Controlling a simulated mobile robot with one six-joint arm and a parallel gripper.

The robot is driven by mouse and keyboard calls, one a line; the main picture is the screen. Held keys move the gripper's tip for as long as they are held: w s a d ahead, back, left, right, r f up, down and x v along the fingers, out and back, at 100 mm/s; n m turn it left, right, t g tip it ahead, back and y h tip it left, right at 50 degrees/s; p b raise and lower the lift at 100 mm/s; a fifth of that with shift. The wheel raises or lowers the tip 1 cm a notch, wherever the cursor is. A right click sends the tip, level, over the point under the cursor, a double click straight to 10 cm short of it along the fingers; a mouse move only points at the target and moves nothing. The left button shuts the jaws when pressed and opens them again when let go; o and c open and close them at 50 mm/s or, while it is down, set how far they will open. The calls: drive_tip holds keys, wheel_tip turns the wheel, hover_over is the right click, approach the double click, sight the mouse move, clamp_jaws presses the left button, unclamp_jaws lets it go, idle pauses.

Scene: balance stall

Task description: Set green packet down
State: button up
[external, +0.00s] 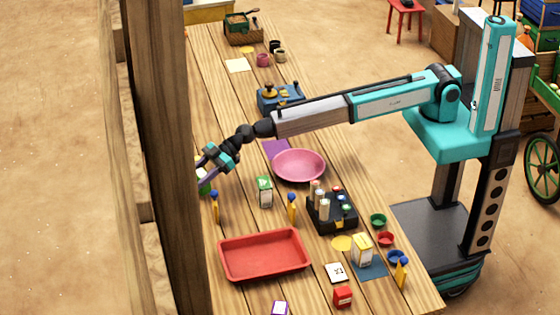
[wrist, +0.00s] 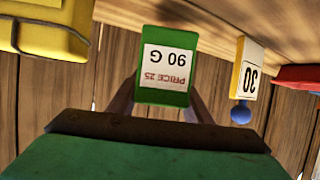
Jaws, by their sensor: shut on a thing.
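A green packet (wrist: 163,95) with a white label reading "90 G" and "PRICE 25" sits between the fingers of my gripper (wrist: 161,104) in the wrist view. The label appears upside down there. In the external view my gripper (external: 204,174) reaches over the far left edge of the table, shut on the green packet (external: 204,188). The wooden post and the fingers partly hide it. I cannot tell whether its base touches the table. A second green and white packet (external: 264,192) stands on the table to the right, apart from my gripper.
A yellow price marker with a blue ball (external: 215,207) stands close by; its number card (wrist: 247,68) shows right in the wrist view. A red tray (external: 263,277), a pink bowl (external: 299,165) and a black weight holder (external: 332,222) stand nearby. A wooden post (external: 160,130) rises at the left edge.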

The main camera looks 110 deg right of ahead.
drive_tip(key=shift+f, duration=0.95)
drive_tip(key=shift+f, duration=0.25)
drive_tip(key=o, duration=1.1)
drive_tip(key=shift+r+p, duration=0.25)
drive_tip(key=shift+p, duration=0.05)
drive_tip(key=shift+b+v, duration=0.65)
drive_tip(key=shift+v, duration=1.15)
drive_tip(key=shift+b+v, duration=1.1)
drive_tip(key=shift+v, duration=3.1)
drive_tip(key=shift+w+a+f, duration=0.1)
